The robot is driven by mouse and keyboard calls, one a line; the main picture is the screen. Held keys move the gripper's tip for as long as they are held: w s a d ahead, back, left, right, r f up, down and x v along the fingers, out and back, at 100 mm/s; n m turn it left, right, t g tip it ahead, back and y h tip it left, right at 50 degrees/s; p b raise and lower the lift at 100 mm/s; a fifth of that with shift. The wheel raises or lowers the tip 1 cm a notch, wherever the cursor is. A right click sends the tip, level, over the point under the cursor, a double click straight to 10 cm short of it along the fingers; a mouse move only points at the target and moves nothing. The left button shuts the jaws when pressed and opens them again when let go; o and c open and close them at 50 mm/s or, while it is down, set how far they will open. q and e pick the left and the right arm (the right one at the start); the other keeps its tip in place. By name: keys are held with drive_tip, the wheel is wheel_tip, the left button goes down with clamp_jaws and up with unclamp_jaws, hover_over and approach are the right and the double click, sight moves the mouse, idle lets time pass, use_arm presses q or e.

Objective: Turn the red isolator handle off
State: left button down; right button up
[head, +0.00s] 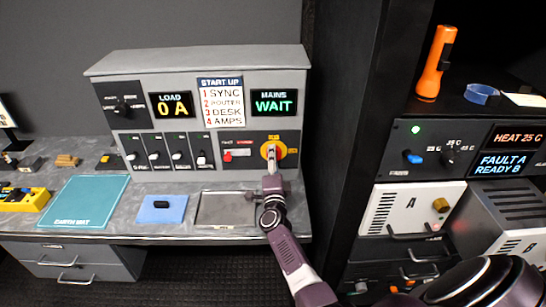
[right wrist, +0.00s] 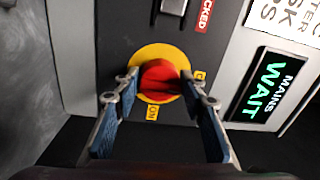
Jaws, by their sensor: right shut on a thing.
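The red isolator handle (right wrist: 160,75) sits on a round yellow plate (right wrist: 148,56) on the console's dark lower right panel. In the right wrist view an ON label (right wrist: 152,113) is below the plate, and another yellow label is partly hidden by a finger. In the head view the yellow plate (head: 264,150) shows around my right gripper (head: 272,153), which covers most of the handle. My right gripper (right wrist: 159,77) has one finger on each side of the handle and is shut on it. I cannot tell the handle's exact angle. My left gripper is not in view.
The MAINS display (head: 274,103) reads WAIT and the LOAD display (head: 171,105) reads 0 A. A red switch (head: 227,156) is left of the handle. A grey tray (head: 222,209) lies below on the desk. A dark rack (head: 365,120) stands close on the right.

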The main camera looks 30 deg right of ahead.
drive_tip(key=shift+a+f+n, duration=0.1)
drive_tip(key=shift+f+n, duration=0.15)
drive_tip(key=shift+n, duration=0.35)
drive_tip(key=o, duration=0.9)
drive_tip(key=shift+o, duration=1.2)
drive_tip(key=shift+r, duration=0.1)
drive_tip(key=v, duration=0.7)
drive_tip(key=shift+s, duration=0.25)
drive_tip(key=shift+a, duration=0.1)
